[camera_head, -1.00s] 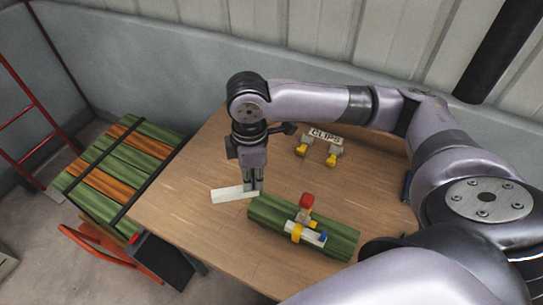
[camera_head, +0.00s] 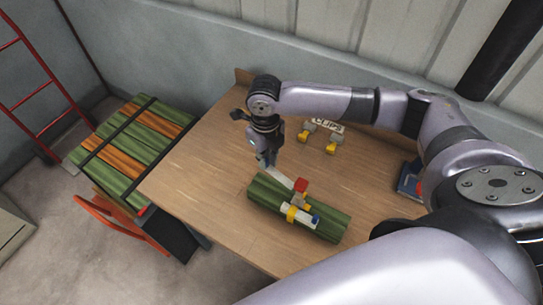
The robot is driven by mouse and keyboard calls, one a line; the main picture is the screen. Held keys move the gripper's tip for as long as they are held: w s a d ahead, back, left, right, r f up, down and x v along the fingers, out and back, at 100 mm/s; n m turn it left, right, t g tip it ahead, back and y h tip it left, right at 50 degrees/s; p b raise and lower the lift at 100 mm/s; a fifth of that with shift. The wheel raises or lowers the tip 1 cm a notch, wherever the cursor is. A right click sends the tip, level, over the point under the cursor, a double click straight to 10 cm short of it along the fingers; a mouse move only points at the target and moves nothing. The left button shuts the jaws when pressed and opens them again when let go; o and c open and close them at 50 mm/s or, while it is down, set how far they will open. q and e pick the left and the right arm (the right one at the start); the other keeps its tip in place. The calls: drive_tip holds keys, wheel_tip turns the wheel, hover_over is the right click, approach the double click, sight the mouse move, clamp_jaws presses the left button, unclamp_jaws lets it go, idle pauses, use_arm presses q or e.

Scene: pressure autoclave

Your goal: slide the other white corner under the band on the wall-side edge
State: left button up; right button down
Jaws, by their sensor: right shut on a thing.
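A green bundle (camera_head: 318,226) lies on the wooden table (camera_head: 215,200), with a yellow band (camera_head: 292,213) around it and a red block (camera_head: 301,185) with a grey part at the band's top. One white corner (camera_head: 304,218) lies along the near side of the bundle at the band, with a blue bit beside its right end. My right gripper (camera_head: 267,163) points down at the wall side of the bundle, shut on the other white corner (camera_head: 282,180). That corner reaches toward the red block; whether its far end is under the band is hidden. My left gripper is not in view.
Two grey and yellow clips (camera_head: 306,134) lie near the wall by the CLIPS label (camera_head: 326,124). A blue item (camera_head: 408,183) sits at the right. A strapped stack of green and orange boards (camera_head: 130,145) stands left of the table. The table's left part is clear.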

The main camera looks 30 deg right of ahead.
sight(270, 167)
drive_tip(key=n, duration=0.2)
drive_tip(key=shift+d+f+n, duration=0.25)
drive_tip(key=shift+d+n, duration=0.1)
drive_tip(key=shift+n, duration=0.05)
drive_tip(key=shift+f, duration=0.2)
wheel_tip(270, 167, down, 6)
drive_tip(key=b, duration=0.6)
drive_tip(key=shift+r, duration=0.2)
drive_tip(key=shift+s+d+r, duration=0.15)
drive_tip(key=shift+s, duration=0.15)
drive_tip(key=shift+s+d+p, duration=0.55)
drive_tip(key=shift+s+p, duration=0.15)
drive_tip(key=shift+s, duration=0.25)
drive_tip(key=shift+s+d+p, duration=0.5)
drive_tip(key=shift+s+p, duration=0.15)
drive_tip(key=shift+s, duration=0.25)
drive_tip(key=c, duration=1.5)
unclamp_jaws()
